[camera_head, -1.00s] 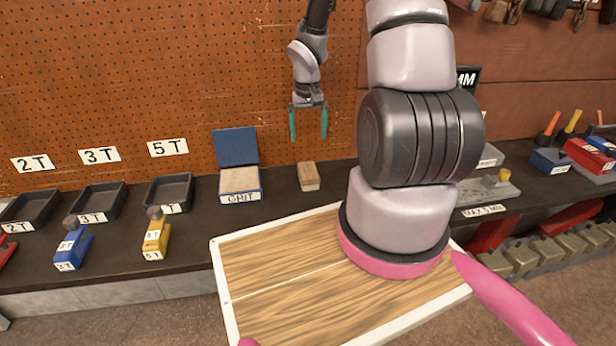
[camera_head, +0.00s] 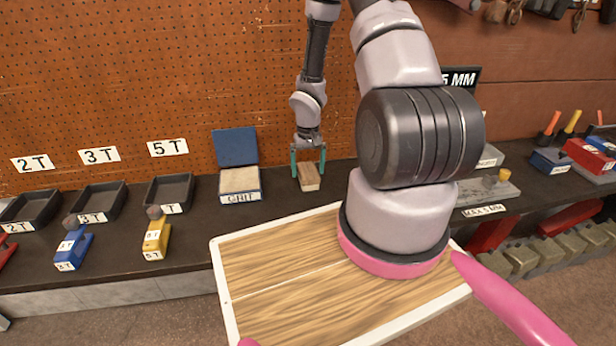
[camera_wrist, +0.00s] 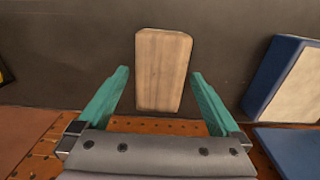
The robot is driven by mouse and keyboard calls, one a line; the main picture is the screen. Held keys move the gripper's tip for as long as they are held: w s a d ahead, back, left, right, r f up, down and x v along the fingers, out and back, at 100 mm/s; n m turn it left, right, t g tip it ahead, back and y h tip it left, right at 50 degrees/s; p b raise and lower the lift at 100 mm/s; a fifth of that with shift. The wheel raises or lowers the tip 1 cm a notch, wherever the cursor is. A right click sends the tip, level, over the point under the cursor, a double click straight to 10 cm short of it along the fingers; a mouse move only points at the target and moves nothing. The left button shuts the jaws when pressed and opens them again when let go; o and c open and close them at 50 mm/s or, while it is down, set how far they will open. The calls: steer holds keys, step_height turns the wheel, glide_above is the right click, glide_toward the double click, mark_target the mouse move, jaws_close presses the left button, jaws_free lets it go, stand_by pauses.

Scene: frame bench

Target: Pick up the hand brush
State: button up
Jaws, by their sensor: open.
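The hand brush appears as a small wooden block (camera_head: 308,177) on the dark bench, just right of the grit box. Only its wooden body shows; I cannot make out bristles. In the wrist view the block (camera_wrist: 162,69) stands between and a little beyond my teal fingertips. My gripper (camera_head: 308,165) is open, pointing down at the block, with one finger to each side. In the wrist view my gripper (camera_wrist: 160,85) shows clear gaps between both fingers and the wood.
The grit box (camera_head: 240,184) with its raised blue lid (camera_head: 235,147) stands close on the block's left. Dark trays (camera_head: 168,192) sit farther left. The pegboard wall (camera_head: 200,80) rises behind. A grey block with a yellow knob (camera_head: 488,190) lies to the right.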

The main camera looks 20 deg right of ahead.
mark_target(308, 170)
steer(key=shift+f, duration=0.65)
jaws_close()
step_height(308, 170, up, 10)
steer(key=shift+r, duration=0.1)
steer(key=c, duration=0.8)
jaws_free()
steer(key=shift+c, duration=1.6)
